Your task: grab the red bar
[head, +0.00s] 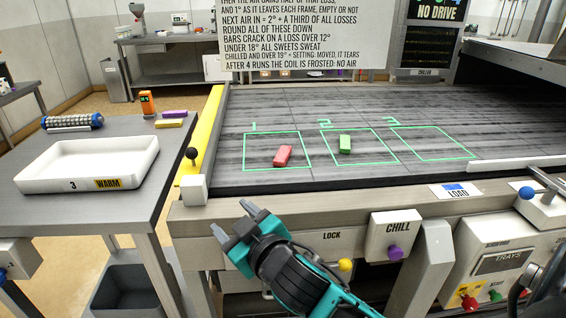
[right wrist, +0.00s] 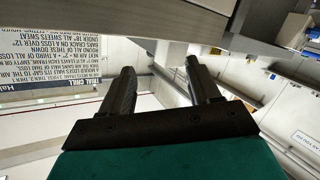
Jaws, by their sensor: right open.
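The red bar (head: 282,156) lies in the green outlined square marked 1 on the dark belt in the head view. A green bar (head: 345,144) lies in the square marked 2. The square marked 3 (head: 432,143) is empty. My right gripper (head: 230,222) is in front of the machine's front edge, nearer to me than the red bar and to its lower left. It is open and empty, and its two fingers also show apart in the right wrist view (right wrist: 158,85). The red bar is not in the right wrist view. My left gripper is not in view.
A white tray (head: 60,169) labelled 3 WARM stands on the left table, with purple and yellow bars (head: 170,123) and an orange device (head: 147,104) behind it. A black-knobbed lever (head: 192,160) stands at the belt's left corner. A CHILL box (head: 394,232) is right of my gripper.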

